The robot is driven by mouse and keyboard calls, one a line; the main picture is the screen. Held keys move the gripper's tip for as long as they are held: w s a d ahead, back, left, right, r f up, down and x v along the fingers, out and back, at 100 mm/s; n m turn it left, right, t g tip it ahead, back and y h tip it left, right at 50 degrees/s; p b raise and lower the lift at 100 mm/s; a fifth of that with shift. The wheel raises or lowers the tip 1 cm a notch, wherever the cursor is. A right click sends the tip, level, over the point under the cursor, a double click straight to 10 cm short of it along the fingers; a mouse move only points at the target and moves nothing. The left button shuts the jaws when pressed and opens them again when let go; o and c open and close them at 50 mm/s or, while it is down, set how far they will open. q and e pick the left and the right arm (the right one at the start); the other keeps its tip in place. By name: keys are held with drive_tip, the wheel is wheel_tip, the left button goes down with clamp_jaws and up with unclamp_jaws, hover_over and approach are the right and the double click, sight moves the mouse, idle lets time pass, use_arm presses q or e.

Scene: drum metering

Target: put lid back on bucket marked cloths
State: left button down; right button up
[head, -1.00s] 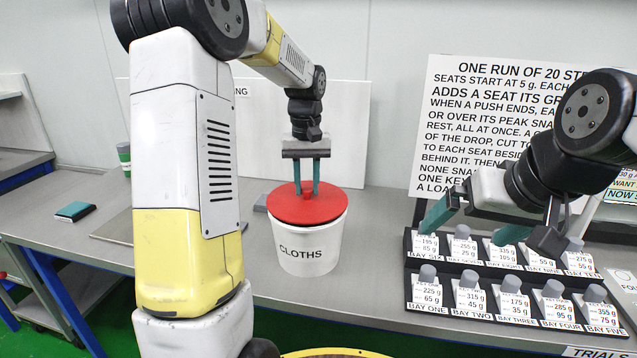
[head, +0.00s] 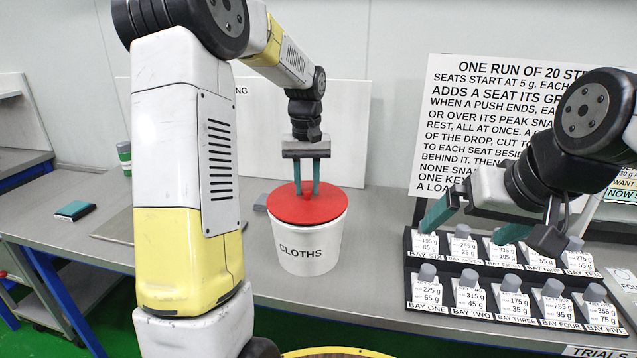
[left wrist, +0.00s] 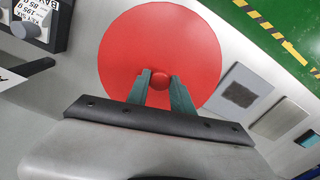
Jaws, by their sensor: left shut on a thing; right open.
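The white bucket (head: 308,250) marked CLOTHS stands on the grey bench. The red lid (head: 330,208) lies across the bucket's top; I cannot tell whether it is fully seated all round. My left gripper (head: 307,190) points straight down over the lid and is shut on its central knob. In the left wrist view the red lid (left wrist: 125,55) fills the middle, with the round knob (left wrist: 160,80) between the green fingers. My right gripper (head: 475,220) is open and empty above the rack of bays at the right.
A black rack (head: 408,262) holds several grey-knobbed weights in labelled bays. A large text board (head: 440,110) stands behind it. A dark green-topped block (head: 75,210) and a green cup (head: 124,155) are at the left. Bench between bucket and rack is clear.

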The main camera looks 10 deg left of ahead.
use_arm(q)
drive_tip(key=c, duration=0.6)
unclamp_jaws()
drive_tip(key=shift+o, duration=0.2)
drive_tip(key=shift+r, duration=3.5)
clamp_jaws()
drive_tip(key=shift+f, duration=0.15)
